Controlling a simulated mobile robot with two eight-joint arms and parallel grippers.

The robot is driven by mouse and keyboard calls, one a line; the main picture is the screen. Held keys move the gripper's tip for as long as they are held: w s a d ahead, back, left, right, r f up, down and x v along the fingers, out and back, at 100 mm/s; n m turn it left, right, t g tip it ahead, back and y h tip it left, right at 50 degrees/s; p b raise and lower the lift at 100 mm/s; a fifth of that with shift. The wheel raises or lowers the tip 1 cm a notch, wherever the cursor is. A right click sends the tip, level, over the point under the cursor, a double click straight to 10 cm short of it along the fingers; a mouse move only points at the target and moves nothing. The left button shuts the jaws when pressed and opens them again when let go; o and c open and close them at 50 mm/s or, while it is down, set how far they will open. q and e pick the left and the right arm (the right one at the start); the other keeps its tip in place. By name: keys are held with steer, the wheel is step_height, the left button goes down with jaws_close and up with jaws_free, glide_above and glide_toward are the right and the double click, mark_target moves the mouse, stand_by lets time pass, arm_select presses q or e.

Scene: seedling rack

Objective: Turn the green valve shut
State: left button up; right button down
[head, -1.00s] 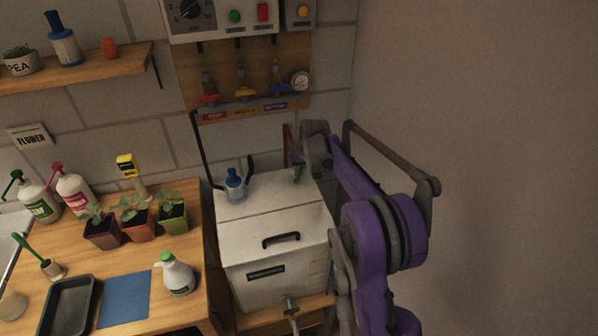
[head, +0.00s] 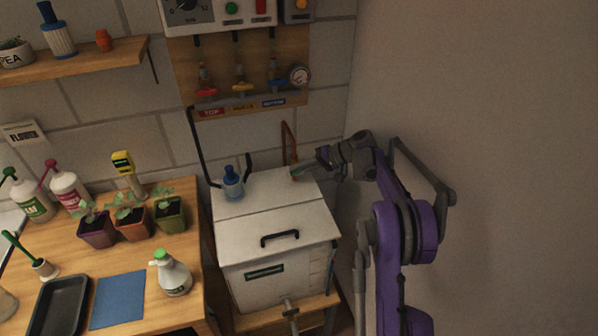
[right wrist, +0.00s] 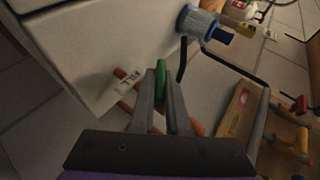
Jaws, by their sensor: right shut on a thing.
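The green valve handle (right wrist: 160,72) shows in the right wrist view as a narrow green piece between my fingertips. It sits by a copper pipe (right wrist: 192,126), which also rises behind the white tank in the head view (head: 288,146). My right gripper (right wrist: 160,88) is shut on the green handle, with a finger on each side. In the head view my right gripper (head: 310,169) reaches in from the right, at the tank's back right corner. The valve body is mostly hidden there. My left gripper is out of view.
The white tank (head: 275,225) with a black lid handle stands left of my right arm. A blue-capped bottle (head: 233,184) stands on it. Red, yellow and blue valves hang on a wooden wall board (head: 225,75). The right wall (head: 480,120) is bare.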

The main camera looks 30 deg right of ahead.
steer(key=t+y+b, duration=0.1)
steer(key=m+t+y+b, duration=0.1)
steer(key=y, duration=0.1)
steer(key=shift+d+f+y+b, duration=0.1)
steer(key=shift+f+y+b, duration=0.2)
steer(key=shift+f+b, duration=0.05)
steer(key=shift+r+m+t+y+b, duration=0.1)
steer(key=shift+m+t+y+b, duration=0.5)
steer(key=shift+y+b, duration=0.4)
steer(key=c, duration=0.9)
jaws_free()
steer(key=shift+r, duration=0.15)
